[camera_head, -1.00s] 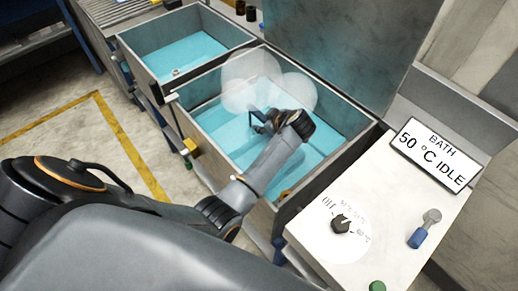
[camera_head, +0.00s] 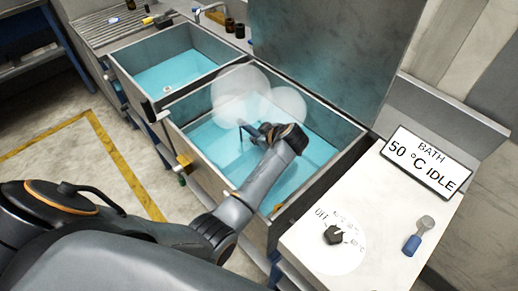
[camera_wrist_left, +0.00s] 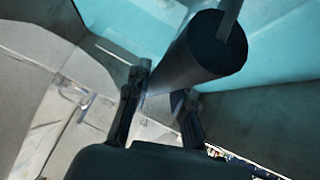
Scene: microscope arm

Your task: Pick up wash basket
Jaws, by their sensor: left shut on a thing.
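My left gripper (camera_head: 254,133) reaches over the near bath tank (camera_head: 340,170), which holds blue liquid. In the left wrist view its fingers (camera_wrist_left: 163,105) are closed around the end of a dark round handle (camera_wrist_left: 208,50) with a thin metal rod at its far end. The handle appears to be the wash basket's. The basket's body cannot be made out in either view; my gripper and pale vapour hide part of the tank. My right gripper is not in view.
A second blue-filled tank (camera_head: 180,72) stands beyond the first. A raised lid panel (camera_head: 325,52) stands behind the bath. The tank walls surround my gripper.

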